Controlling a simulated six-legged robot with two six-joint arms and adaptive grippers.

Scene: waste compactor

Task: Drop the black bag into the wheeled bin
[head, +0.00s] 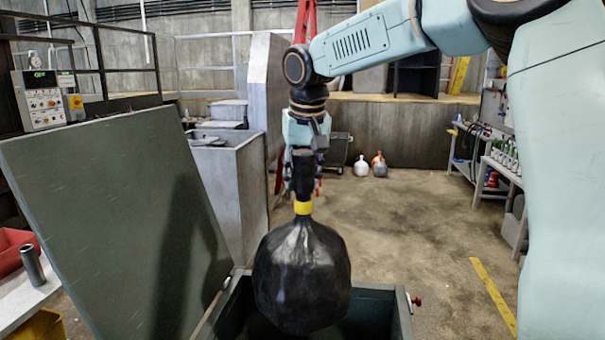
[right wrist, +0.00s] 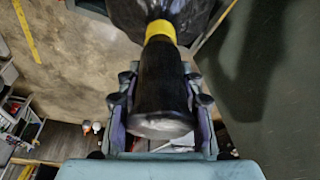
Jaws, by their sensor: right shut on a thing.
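The black bag (head: 302,275) is round and shiny, with a yellow band (head: 303,208) around its neck. My right gripper (head: 303,175) is shut on the bag's neck above the band, and the bag hangs below it. In the right wrist view the black neck (right wrist: 163,85) lies between the two fingers of the gripper (right wrist: 162,100). The wheeled bin (head: 403,312) is at the bottom of the head view, its grey-green lid (head: 110,210) swung open to the left. The bag hangs over the bin's opening and hides much of it; I cannot tell how deep its lower end is. My left gripper is not in view.
A grey metal compactor housing (head: 228,180) stands behind the lid. A control box (head: 40,100) is at the left, above a red container (head: 14,250). Shelves with bottles (head: 500,160) stand at the right.

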